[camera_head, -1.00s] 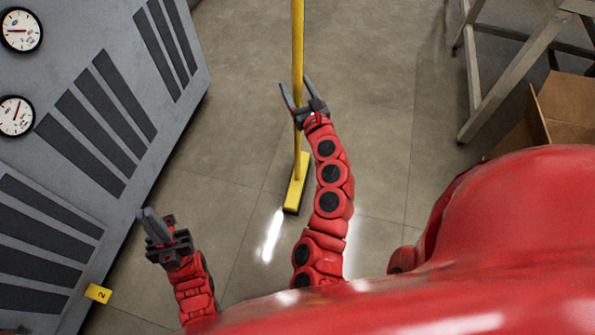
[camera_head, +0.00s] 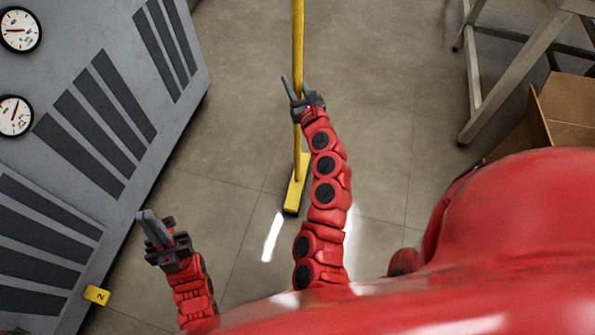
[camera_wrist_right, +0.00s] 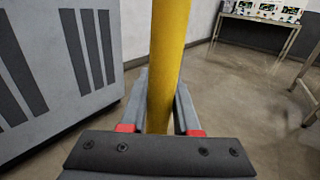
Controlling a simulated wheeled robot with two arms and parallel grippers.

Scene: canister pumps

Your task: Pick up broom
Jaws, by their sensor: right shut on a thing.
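A yellow broom stands upright with its handle (camera_head: 298,45) reaching past the top of the head view and its yellow head (camera_head: 297,185) on the floor. My right gripper (camera_head: 296,92) is shut on the broom handle partway up. In the right wrist view the handle (camera_wrist_right: 168,65) stands between the two grey fingers (camera_wrist_right: 162,105). My left gripper (camera_head: 152,228) is at the lower left, well apart from the broom; its fingers look close together, but I cannot tell whether they are shut.
A grey machine cabinet (camera_head: 60,130) with gauges and dark vents fills the left side. A metal table frame (camera_head: 510,75) and a cardboard box (camera_head: 565,110) are at the right. A yellow tag marked 2 (camera_head: 97,295) is at lower left. The floor around the broom is clear.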

